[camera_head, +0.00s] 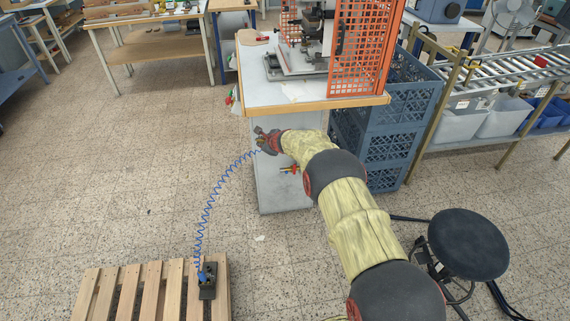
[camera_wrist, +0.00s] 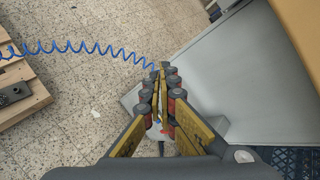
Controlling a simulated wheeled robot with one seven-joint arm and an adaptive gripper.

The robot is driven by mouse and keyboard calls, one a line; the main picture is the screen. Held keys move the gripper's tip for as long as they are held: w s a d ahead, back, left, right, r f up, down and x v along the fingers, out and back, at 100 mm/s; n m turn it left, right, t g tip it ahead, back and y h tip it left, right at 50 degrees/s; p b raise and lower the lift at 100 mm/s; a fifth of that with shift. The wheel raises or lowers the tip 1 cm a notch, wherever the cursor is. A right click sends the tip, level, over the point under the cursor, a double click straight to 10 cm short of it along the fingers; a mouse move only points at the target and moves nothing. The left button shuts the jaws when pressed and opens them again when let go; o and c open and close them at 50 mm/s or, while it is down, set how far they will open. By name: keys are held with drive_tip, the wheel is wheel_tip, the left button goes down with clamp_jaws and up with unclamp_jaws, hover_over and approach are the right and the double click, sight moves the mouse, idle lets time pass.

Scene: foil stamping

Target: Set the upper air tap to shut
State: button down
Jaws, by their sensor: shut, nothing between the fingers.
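My gripper (camera_head: 265,140) is at the upper front of the grey cabinet (camera_head: 283,197), below the bench top. Its fingers are closed together, and the closed tips also show in the wrist view (camera_wrist: 163,70), beside the cabinet face (camera_wrist: 225,85). The upper air tap cannot be made out; my gripper and wrist cover that part of the cabinet. A small brass fitting with red on it (camera_head: 290,169) shows lower on the cabinet, just under my wrist. The blue coiled hose (camera_head: 210,200) runs up to the fingertips; its end there is hidden.
The hose leads down to a dark pedal-like block (camera_head: 207,283) on a wooden pallet (camera_head: 155,290). A press with an orange guard (camera_head: 358,45) stands on the bench. Blue crates (camera_head: 385,140) stand right of the cabinet, and a round black stool (camera_head: 468,243) is at right.

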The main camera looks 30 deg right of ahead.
drive_tip(key=s+d+f+m+g+h+b, duration=0.1)
drive_tip(key=d+f+m+h, duration=0.1)
drive_tip(key=d+f+m, duration=0.55)
drive_tip(key=s+d+f+m+h, duration=0.15)
drive_tip(key=d+f+m, duration=0.3)
drive_tip(key=f, duration=0.55)
drive_tip(key=shift+b+x, duration=1.6)
drive_tip(key=shift+x, duration=3.5)
drive_tip(key=shift+m+h, duration=0.25)
drive_tip(key=shift+m, duration=0.05)
drive_tip(key=shift+w+r, duration=0.1)
drive_tip(key=shift+r, duration=2.15)
drive_tip(key=shift+r, duration=0.1)
drive_tip(key=shift+a+r+m+y+p, duration=0.1)
drive_tip(key=shift+m+y+p, duration=0.25)
drive_tip(key=shift+p, duration=0.2)
